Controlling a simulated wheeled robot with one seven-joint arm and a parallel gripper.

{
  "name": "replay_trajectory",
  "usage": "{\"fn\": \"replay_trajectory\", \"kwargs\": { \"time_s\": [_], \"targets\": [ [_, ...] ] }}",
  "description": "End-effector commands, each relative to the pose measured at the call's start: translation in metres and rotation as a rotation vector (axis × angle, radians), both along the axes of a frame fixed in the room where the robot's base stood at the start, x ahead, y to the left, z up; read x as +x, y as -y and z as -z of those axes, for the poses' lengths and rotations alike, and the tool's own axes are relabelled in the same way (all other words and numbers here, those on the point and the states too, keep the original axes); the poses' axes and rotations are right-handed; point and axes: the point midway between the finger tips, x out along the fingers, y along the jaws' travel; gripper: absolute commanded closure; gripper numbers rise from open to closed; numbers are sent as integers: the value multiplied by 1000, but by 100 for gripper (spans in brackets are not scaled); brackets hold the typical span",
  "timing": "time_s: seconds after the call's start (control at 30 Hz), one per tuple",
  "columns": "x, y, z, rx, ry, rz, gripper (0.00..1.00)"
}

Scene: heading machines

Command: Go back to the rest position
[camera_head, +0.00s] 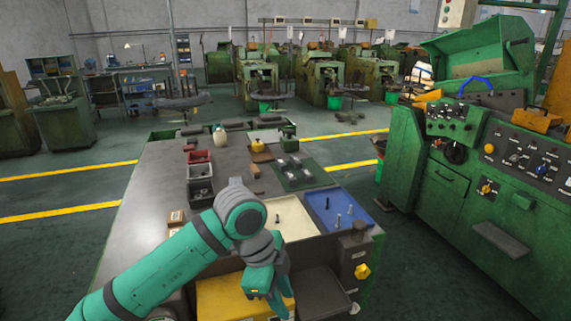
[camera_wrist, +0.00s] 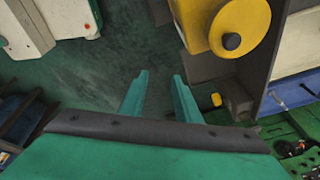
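My gripper (camera_head: 268,297) hangs at the front edge of the workbench, pointing down, in front of a yellow bin (camera_head: 218,300). In the wrist view the two green fingers of my gripper (camera_wrist: 160,78) stand apart with nothing between them, over dark green floor. My teal arm reaches in from the lower left and covers part of the bench front. The grey workbench top (camera_head: 150,190) shows behind it.
A cream tray (camera_head: 290,217) and a blue tray (camera_head: 330,222) with small pins lie on the bench. Dark bins (camera_head: 198,170) stand behind. A green machine (camera_head: 480,190) stands at right. A yellow part (camera_wrist: 238,28) is near my gripper in the wrist view.

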Motion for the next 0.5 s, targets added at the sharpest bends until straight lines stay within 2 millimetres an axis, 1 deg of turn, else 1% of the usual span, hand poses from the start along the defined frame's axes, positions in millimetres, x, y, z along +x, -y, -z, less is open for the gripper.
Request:
{"fn": "replay_trajectory", "kwargs": {
  "time_s": [0.03, 0.17, 0.27, 0.37, 0.4, 0.5],
  "targets": [
    [2, 9, 1, -30, 11, -1, 70],
    [10, 34, 3, -108, 46, -11, 70],
    [16, 56, 4, -187, 76, -23, 70],
    [24, 85, 2, -294, 113, -45, 70],
    [27, 99, 0, -344, 129, -57, 70],
    [35, 129, -5, -476, 164, -96, 70]
  ]
}}
